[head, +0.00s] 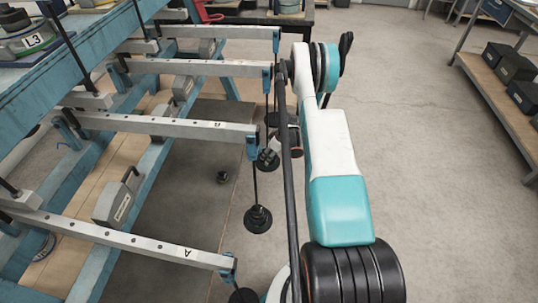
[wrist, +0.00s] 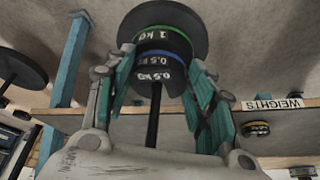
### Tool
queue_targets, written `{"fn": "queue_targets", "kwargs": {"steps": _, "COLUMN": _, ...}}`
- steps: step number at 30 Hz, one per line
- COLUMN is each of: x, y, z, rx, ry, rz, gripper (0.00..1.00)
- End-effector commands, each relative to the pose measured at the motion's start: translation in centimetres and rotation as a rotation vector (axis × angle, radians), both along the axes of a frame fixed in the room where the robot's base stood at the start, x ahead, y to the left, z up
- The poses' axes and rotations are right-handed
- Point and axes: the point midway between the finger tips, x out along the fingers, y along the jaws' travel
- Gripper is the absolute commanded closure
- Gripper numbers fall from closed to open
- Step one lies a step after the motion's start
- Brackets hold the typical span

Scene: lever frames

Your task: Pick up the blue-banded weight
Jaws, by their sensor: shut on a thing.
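In the wrist view the blue-banded weight (wrist: 156,72), marked 0.5 KG, sits on a dark rod (wrist: 153,118). The wrist picture looks upside down. My gripper (wrist: 160,64) has its teal fingers on both sides of the blue-banded weight and is shut on it.
Lever beams, one marked B (head: 190,126) and one marked A (head: 130,240), reach out from a blue frame (head: 95,165). Black hanging weights (head: 257,219) hang close to my arm. A shelf with black boxes (head: 515,68) stands at right. Open floor (head: 425,130) lies between.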

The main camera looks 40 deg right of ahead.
Motion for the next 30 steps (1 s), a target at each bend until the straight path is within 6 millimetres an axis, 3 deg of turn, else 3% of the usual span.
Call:
{"fn": "queue_targets", "kwargs": {"steps": 7, "x": 0.0, "y": 0.0, "z": 1.1, "rx": 0.000, "ry": -0.001, "rz": 0.000, "gripper": 0.82}}
{"fn": "queue_targets", "kwargs": {"steps": 14, "x": -0.2, "y": -0.2, "z": 4.1, "rx": -0.001, "ry": 0.000, "rz": -0.001, "gripper": 0.82}}
{"fn": "queue_targets", "kwargs": {"steps": 30, "x": -9.7, "y": -8.4, "z": 3.7, "rx": 0.000, "ry": -0.001, "rz": -0.005, "gripper": 0.82}}
